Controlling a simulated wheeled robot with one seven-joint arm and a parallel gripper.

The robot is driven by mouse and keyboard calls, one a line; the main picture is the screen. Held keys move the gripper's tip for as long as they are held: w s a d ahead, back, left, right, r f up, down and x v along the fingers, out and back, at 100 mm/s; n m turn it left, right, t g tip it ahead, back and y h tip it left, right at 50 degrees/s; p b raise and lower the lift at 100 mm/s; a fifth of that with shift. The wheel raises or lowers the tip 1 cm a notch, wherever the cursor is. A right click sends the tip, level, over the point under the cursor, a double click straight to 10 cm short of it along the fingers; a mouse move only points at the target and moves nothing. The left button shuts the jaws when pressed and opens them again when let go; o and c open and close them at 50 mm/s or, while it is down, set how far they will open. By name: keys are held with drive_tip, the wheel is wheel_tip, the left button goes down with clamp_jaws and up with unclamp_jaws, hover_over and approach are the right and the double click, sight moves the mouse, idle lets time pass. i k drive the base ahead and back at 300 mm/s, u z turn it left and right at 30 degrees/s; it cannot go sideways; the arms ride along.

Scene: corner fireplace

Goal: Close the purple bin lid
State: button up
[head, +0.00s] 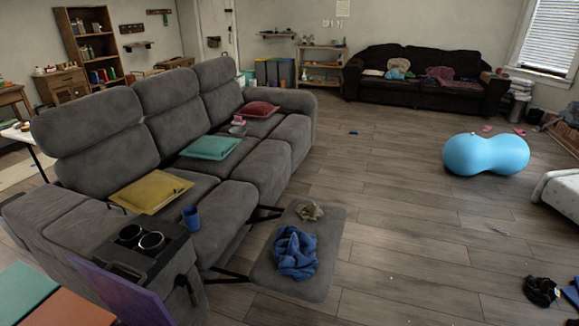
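A purple panel (118,296), which looks like the purple bin lid, stands tilted up at the lower left in the head view. The frame's bottom edge cuts it off, so its bin is hidden. It rises in front of the near end of the grey sofa. To its left are a flat teal lid (24,288) and a flat orange lid (62,310), both partly out of frame. My gripper is not in view.
The grey sofa (205,182) with cup holders (140,238) stands close behind the purple panel. Its extended footrest (330,245) holds blue cloth (295,252). The wooden floor to the right is mostly open, with a blue peanut ball (486,155) and dark items (541,291).

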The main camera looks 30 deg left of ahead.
sight(133, 304)
drive_tip(key=i, duration=3.2)
drive_tip(key=u, duration=4.25)
